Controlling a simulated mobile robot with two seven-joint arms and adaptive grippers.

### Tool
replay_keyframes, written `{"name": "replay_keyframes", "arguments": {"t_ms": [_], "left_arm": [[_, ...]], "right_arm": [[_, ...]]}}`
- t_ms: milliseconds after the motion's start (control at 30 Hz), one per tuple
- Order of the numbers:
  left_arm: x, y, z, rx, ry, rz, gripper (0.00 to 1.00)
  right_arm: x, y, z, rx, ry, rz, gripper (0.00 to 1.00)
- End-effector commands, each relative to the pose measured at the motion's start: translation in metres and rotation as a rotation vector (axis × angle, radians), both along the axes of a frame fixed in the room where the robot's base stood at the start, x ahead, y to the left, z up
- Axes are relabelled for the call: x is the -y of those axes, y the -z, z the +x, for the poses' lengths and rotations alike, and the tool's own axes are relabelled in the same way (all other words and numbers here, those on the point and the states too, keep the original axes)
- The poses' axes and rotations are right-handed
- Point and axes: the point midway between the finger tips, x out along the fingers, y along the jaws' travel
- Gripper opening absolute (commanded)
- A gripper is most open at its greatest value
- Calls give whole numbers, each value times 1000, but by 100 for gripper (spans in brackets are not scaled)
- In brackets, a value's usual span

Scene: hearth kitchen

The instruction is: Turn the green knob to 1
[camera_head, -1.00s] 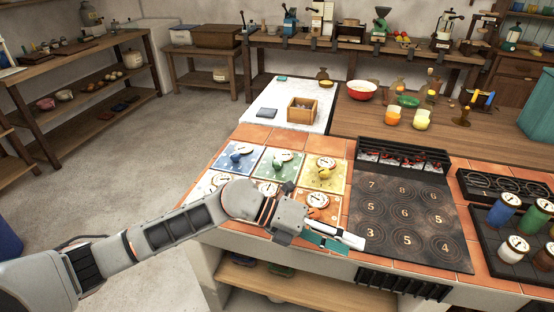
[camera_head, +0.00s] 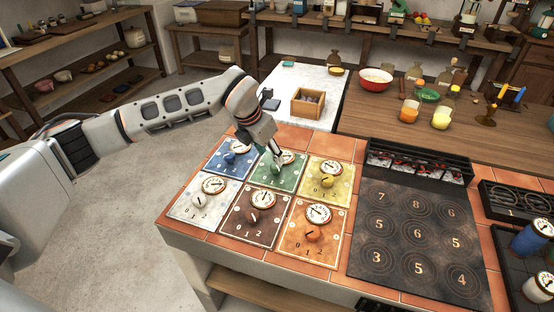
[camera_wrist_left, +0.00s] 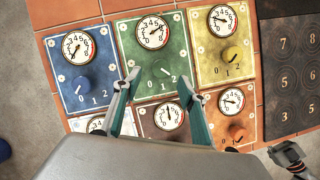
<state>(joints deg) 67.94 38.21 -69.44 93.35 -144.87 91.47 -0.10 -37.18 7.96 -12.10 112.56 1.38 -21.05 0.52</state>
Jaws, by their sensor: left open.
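The green panel (camera_head: 283,183) is in the back row, between the blue and yellow panels. It has a dial at its top and the green knob (camera_wrist_left: 161,70) below it. My left gripper (camera_head: 274,162) is above this panel, pointing down. In the left wrist view its open fingers (camera_wrist_left: 158,77) lie either side of the knob, with space showing on both sides. I cannot tell whether they are down at knob height.
Around it are blue (camera_head: 232,157), yellow (camera_head: 332,167), white (camera_head: 203,203), brown (camera_head: 254,217) and orange (camera_head: 313,238) panels, each with a knob and dial. A numbered dark hob (camera_head: 410,235) is to the right. A wooden box (camera_head: 308,103) stands behind.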

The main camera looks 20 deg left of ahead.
Motion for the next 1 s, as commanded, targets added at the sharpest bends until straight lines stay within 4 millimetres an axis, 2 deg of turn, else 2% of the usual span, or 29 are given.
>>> {"name": "replay_keyframes", "arguments": {"t_ms": [100, 333, 500, 767, 900, 933, 1000], "left_arm": [[4, 20, 6, -3, 1, -2, 42], [9, 48, 17, -3, -1, -2, 42], [11, 56, 21, 0, 1, -3, 42], [11, 57, 21, -1, 1, -2, 42], [11, 57, 21, -1, 1, -3, 8], [11, 57, 21, -1, 1, -3, 4], [11, 57, 21, -1, 1, -3, 4]], "right_arm": [[-1, 7, -7, -16, -1, -1, 40], [-1, 9, -6, -16, -2, -1, 40], [-1, 4, -1, -5, -2, 0, 40], [-1, 0, 1, 3, -1, 1, 40], [-1, 1, 1, 3, -1, 1, 40], [-1, 1, 1, 2, -1, 1, 40], [-1, 1, 0, 1, -1, 1, 40]]}}
